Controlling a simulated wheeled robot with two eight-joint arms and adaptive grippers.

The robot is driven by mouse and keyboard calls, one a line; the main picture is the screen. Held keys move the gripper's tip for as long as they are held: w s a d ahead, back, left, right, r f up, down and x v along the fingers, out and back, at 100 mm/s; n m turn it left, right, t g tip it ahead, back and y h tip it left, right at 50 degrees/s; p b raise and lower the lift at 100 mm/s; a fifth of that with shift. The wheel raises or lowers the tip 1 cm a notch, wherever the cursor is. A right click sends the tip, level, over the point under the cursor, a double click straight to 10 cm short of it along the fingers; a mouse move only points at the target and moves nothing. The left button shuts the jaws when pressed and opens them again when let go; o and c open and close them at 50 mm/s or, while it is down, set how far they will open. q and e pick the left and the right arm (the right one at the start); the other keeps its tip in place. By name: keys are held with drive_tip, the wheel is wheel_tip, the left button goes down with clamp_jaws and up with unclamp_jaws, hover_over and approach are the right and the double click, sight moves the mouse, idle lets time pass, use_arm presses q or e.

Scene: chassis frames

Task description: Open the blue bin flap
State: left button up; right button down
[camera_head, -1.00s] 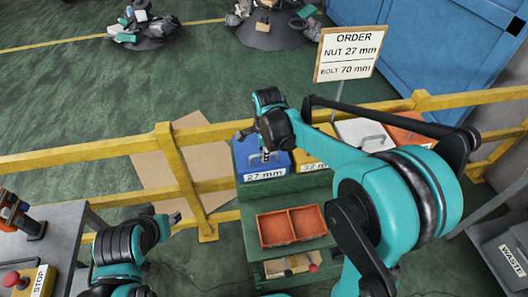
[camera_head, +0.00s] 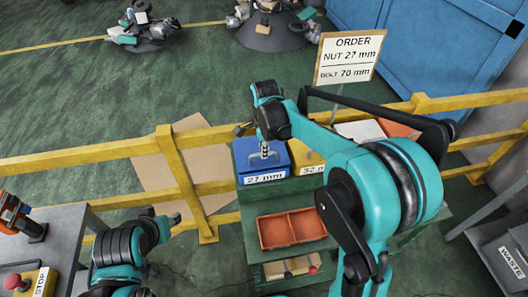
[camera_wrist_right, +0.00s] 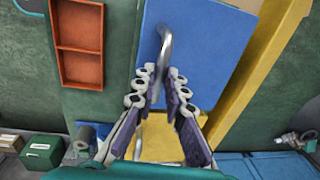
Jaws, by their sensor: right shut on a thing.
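The blue bin (camera_head: 249,166), labelled 27 mm, stands on the green rack in the head view. Its blue flap (camera_wrist_right: 205,55) fills the upper middle of the right wrist view and looks down. A grey bar handle (camera_wrist_right: 164,48) stands on the flap. My right gripper (camera_head: 264,146) is over the bin from above, shut on the handle; its fingers (camera_wrist_right: 163,77) lie on either side of the handle's near end. My left gripper (camera_head: 174,219) is low at the left, away from the bin; its jaws are too small to read.
A yellow bin (camera_head: 309,170) stands right beside the blue one, partly behind my arm. White and orange bins follow to the right. A red two-part tray (camera_head: 290,229) sits lower in front. Yellow railing (camera_head: 100,148) runs behind. An order sign (camera_head: 349,58) stands behind the bins.

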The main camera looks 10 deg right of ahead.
drive_tip(key=w+r+p, duration=0.7)
drive_tip(key=w+r, duration=0.2)
drive_tip(key=w, duration=0.5)
drive_tip(key=w+f+p, duration=0.1)
drive_tip(key=w+p, duration=0.1)
drive_tip(key=w, duration=0.4)
drive_tip(key=shift+w+a+f+p, duration=0.2)
drive_tip(key=shift+w+f+p, duration=0.15)
drive_tip(key=shift+w, duration=0.05)
drive_tip(key=c, duration=1.6)
unclamp_jaws()
drive_tip(key=shift+w+f, duration=0.3)
drive_tip(key=shift+w, duration=0.35)
